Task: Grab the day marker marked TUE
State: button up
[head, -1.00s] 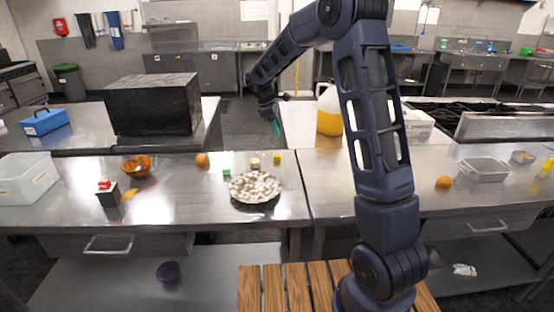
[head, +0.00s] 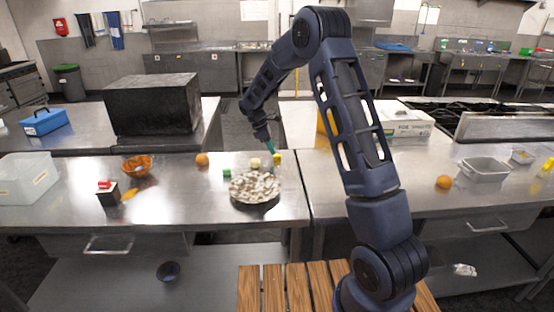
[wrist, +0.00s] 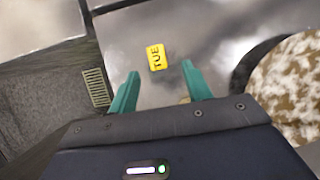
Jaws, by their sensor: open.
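The yellow day marker marked TUE (wrist: 157,57) lies on the steel counter, its lettering readable in the wrist view. It also shows in the head view (head: 277,158) as a small yellow block at the back of the counter. My gripper (wrist: 157,88) is open and empty, its two teal fingers apart, with the marker just beyond the fingertips and between their lines. In the head view my gripper (head: 270,147) is above the counter, close to the marker.
An orange (head: 202,160) sits left. The counter's back edge and floor gap lie behind.

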aim_at(277, 157)
jog(key=x, duration=0.5)
jog(key=shift+w+a+f, duration=0.1)
jog(key=shift+w, duration=0.1)
jog(key=c, duration=1.1)
